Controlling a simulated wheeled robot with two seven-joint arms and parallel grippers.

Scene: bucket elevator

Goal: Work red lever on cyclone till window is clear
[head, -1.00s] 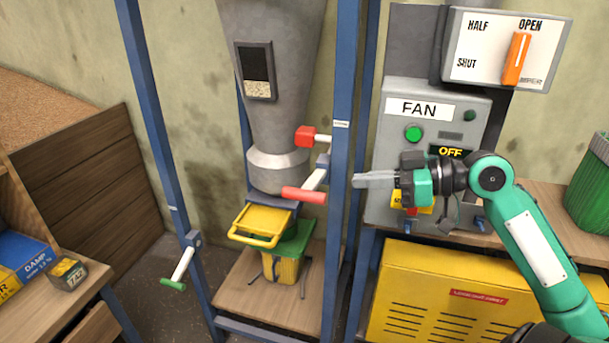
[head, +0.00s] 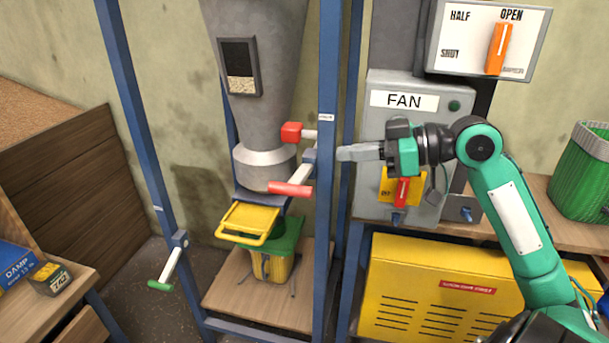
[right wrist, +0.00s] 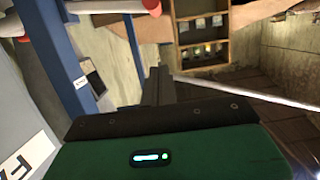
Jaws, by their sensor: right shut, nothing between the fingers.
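The grey cyclone (head: 262,110) hangs inside a blue frame. Its window (head: 239,67) is dark above, with pale grainy material in the lower part. A red grip (head: 290,189) on a pale arm sticks out below the cone's right side. A red block (head: 292,132) on a short bar sits above it. I cannot tell if both belong to one lever. My right gripper (head: 340,153) is shut and empty, right of the blue post and apart from both red parts. In the right wrist view its fingers (right wrist: 158,85) point away from the camera. My left gripper is not in view.
A blue post (head: 328,230) stands between my right gripper and the red parts. The FAN box (head: 400,120) is behind the gripper. A yellow tray (head: 248,220) and a green-rimmed yellow bucket (head: 270,266) are under the cone. A green-handled lever (head: 168,270) hangs at the left.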

